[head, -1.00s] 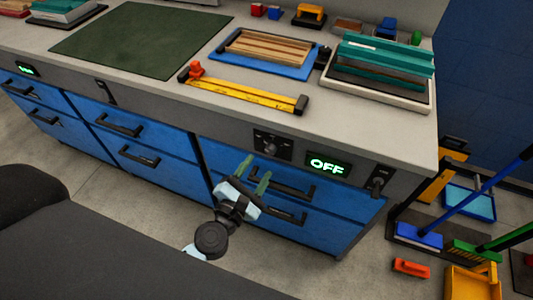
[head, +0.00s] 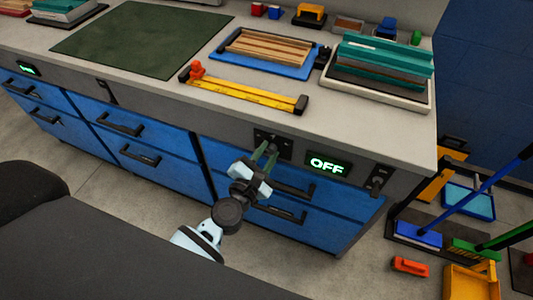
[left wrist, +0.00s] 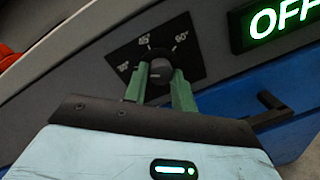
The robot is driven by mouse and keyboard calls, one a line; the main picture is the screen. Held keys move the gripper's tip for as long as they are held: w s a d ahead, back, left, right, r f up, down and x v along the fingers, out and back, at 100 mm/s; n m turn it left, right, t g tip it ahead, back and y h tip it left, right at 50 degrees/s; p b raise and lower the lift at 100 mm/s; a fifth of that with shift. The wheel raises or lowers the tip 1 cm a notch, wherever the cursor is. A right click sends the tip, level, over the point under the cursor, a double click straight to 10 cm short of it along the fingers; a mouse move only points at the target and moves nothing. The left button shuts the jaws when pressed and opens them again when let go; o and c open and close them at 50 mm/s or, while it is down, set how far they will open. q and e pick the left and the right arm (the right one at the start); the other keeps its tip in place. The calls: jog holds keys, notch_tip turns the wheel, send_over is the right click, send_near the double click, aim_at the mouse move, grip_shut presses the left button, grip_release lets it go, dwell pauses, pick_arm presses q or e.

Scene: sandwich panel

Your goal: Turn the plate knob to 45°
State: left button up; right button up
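The plate knob (left wrist: 161,68) is a dark round knob on a black dial panel with white degree marks, on the grey front of the bench. The 45° mark is near the top of the dial. I cannot tell where the knob points. The panel (head: 285,147) also shows in the head view, with the knob partly hidden behind the fingers. My left gripper (head: 265,153) is at the dial, its green fingers apart on either side of the knob in the left wrist view (left wrist: 160,84). I cannot tell whether they touch it. My right gripper is not in view.
A lit display reading OFF (head: 327,165) is right of the dial, with a black switch (head: 379,179) beyond it. Blue drawers with black handles (head: 287,190) lie below. A yellow bar tool (head: 245,93) and a blue tray (head: 222,60) lie on the worktop above.

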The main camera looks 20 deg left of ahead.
pick_arm(q)
jog(key=c, duration=0.3)
